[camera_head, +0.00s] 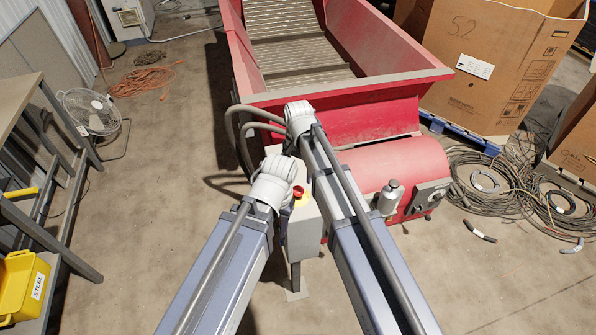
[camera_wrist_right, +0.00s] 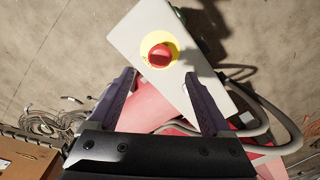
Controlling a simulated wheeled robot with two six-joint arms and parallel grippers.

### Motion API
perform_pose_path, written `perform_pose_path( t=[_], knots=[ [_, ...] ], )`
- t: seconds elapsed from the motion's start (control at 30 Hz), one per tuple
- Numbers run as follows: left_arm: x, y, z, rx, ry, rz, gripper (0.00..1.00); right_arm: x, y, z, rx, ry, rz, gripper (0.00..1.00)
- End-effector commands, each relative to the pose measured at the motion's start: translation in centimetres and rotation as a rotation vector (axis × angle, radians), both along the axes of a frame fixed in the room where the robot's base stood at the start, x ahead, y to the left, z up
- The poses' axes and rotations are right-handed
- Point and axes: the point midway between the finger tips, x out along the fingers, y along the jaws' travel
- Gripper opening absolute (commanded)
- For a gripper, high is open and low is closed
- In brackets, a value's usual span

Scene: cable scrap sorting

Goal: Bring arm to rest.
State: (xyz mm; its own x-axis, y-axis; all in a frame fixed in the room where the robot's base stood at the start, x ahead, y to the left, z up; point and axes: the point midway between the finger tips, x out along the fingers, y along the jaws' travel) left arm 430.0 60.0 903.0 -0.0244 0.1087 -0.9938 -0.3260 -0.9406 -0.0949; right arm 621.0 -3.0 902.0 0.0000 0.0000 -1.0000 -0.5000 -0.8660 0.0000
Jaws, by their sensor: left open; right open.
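My two arms reach up from the bottom of the head view. My left gripper (camera_head: 285,214) is the lower one, mostly hidden behind its wrist, beside a grey control box. My right gripper (camera_head: 290,146) is farther up, in front of the red conveyor, and also mostly hidden. In the right wrist view, the right gripper (camera_wrist_right: 160,73) shows two purple fingers spread apart with nothing between them held. The control box (camera_wrist_right: 140,32) with a red button (camera_wrist_right: 159,54) on yellow shows beyond these fingers. Both grippers are open.
The red conveyor (camera_head: 375,88) stands ahead. Cardboard boxes (camera_head: 480,70) and coiled cables (camera_head: 490,175) are at right, with loose cable pieces (camera_head: 479,231) on the floor. At left are a bench (camera_head: 20,95), a fan (camera_head: 90,110) and a yellow STEEL bin (camera_head: 18,285).

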Motion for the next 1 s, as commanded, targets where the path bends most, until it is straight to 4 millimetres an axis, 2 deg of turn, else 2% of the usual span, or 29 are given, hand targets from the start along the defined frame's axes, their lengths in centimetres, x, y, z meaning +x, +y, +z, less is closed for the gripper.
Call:
perform_pose_path(
  t=[0.27,0.33,0.6,0.7,1.0],
  knots=[
    [0.0,0.0,0.0,0.000,0.000,0.000,0.50,-0.1,-0.1,0.0,0.000,0.000,0.001,0.83],
    [0.0,0.0,0.0,0.000,0.000,0.000,0.50,-0.6,-0.9,0.0,0.001,-0.003,0.014,0.83],
    [0.0,0.0,0.0,0.000,0.000,0.000,0.50,-6.2,-9.0,0.0,0.001,-0.032,0.230,0.83],
    [0.0,0.0,0.0,0.000,0.000,0.000,0.50,-8.0,-11.3,0.0,-0.002,-0.043,0.305,0.83],
    [0.0,0.0,0.0,0.000,0.000,0.000,0.50,-12.5,-15.9,0.0,-0.014,-0.065,0.480,0.83]
  ],
)
